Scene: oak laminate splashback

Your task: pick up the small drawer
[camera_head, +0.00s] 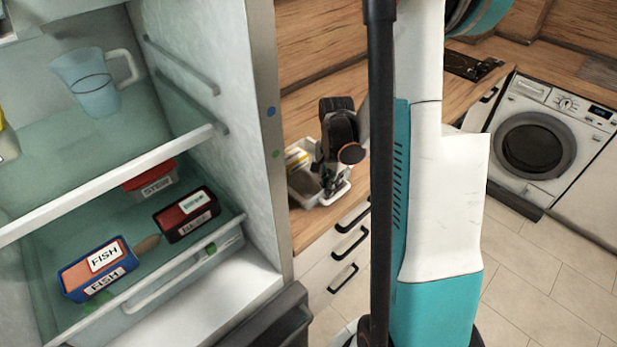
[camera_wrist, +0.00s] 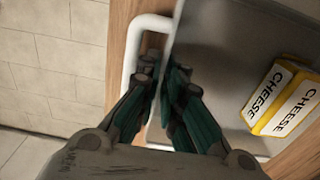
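The small drawer (camera_head: 303,187) is a grey open bin with a white front and handle, on the wooden counter right of the fridge. In the wrist view, the drawer (camera_wrist: 215,55) fills the right side, with its white handle (camera_wrist: 131,62) at the left. My gripper (camera_head: 326,176) reaches down onto the drawer. In the wrist view, my gripper's fingers (camera_wrist: 163,88) are close together on either side of the drawer's thin wall, pinching it. A yellow and white cheese pack (camera_wrist: 280,100) lies inside. I cannot tell whether the drawer is lifted off the counter.
The open fridge (camera_head: 262,60) stands at the left, with a jug (camera_head: 88,85), a fish box (camera_head: 97,268) and other food inside. A washing machine (camera_head: 545,140) is at the right. Drawer handles (camera_head: 345,242) project from the cabinet below the counter.

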